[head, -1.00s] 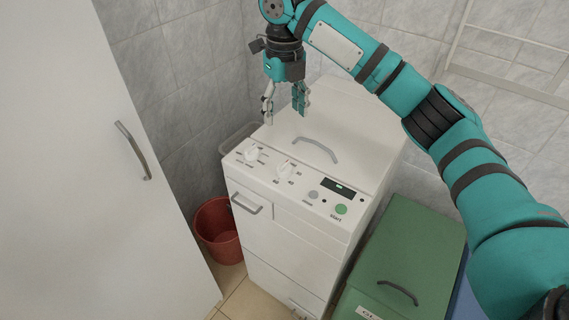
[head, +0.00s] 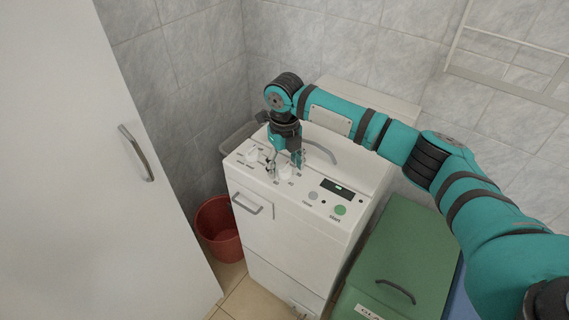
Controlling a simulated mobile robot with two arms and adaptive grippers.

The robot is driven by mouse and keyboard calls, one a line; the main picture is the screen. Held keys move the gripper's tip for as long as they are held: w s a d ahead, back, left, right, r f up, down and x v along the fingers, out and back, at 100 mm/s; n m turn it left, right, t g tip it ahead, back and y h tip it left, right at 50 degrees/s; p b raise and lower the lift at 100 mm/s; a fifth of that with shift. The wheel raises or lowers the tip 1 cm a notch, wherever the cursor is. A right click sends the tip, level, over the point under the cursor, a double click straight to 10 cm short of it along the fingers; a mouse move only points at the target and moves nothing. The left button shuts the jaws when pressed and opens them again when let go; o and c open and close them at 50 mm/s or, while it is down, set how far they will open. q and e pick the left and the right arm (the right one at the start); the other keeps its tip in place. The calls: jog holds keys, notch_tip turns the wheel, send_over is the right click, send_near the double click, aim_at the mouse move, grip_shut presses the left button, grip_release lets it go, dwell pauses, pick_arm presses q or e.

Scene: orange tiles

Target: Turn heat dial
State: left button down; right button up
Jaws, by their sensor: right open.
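A white washing machine (head: 300,232) stands in the corner with a sloped control panel on top. Two white dials are on the panel: the left dial (head: 252,154) and the right dial (head: 286,172). Which of them is the heat dial cannot be read. My right gripper (head: 284,170) is open and points down at the panel, its fingers around or just beside the right dial. The fingers partly hide that dial, and contact cannot be told. My left gripper is not in view.
The panel also has a dark display (head: 337,189), a grey button (head: 313,196) and a green button (head: 340,210). A red bucket (head: 218,228) stands left of the machine, a green bin (head: 405,255) right. A white cabinet door (head: 90,200) fills the left.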

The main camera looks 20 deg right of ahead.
jog(key=shift+f, duration=0.3)
jog(key=c, duration=1.2)
jog(key=shift+o, duration=0.2)
jog(key=shift+r, duration=0.1)
